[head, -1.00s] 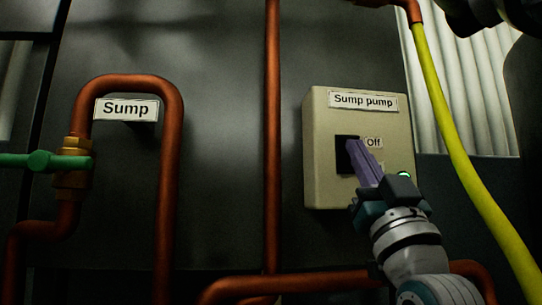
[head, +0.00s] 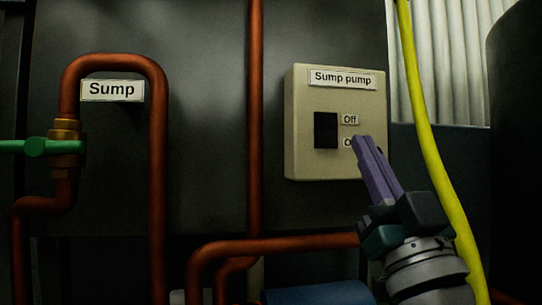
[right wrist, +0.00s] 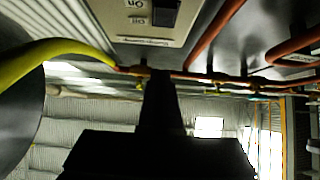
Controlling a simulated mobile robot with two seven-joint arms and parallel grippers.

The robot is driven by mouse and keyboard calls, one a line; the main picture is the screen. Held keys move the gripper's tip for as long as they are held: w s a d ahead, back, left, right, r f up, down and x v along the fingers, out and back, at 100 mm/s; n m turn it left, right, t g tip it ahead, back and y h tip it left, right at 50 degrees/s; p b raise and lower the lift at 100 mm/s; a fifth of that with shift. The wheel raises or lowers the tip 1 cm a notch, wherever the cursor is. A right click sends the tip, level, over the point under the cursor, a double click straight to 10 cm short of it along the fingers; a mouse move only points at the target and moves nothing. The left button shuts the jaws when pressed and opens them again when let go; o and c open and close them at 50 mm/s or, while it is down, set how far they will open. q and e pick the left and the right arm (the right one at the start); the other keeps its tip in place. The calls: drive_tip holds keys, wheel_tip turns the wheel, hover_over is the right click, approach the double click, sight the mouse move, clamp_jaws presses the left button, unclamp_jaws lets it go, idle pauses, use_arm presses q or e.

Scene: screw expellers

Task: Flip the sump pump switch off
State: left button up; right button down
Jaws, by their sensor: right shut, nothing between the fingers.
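The sump pump box (head: 300,100) is a beige panel labelled "Sump pump" on the dark wall, right of centre in the head view. Its black switch (head: 326,130) stands left of the "Off" label (head: 350,119) and a lower label partly covered by my fingers. Which way the switch is set is too dark to tell. My right gripper (head: 361,140) is shut and empty, its purple fingers just right of the switch and apart from it. In the right wrist view, the switch (right wrist: 163,14) and box (right wrist: 145,35) show at the top, beyond the dark gripper (right wrist: 160,78). My left gripper is out of view.
Copper pipes (head: 255,120) run up the wall left of the box and across (head: 290,243) below it. A yellow hose (head: 425,130) hangs to the right. A green-handled valve (head: 35,147) and a "Sump" sign (head: 112,90) are at the left.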

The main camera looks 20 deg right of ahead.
drive_tip(key=v, duration=0.3)
drive_tip(key=shift+s+a+r, duration=0.1)
drive_tip(key=shift+s+r, duration=0.1)
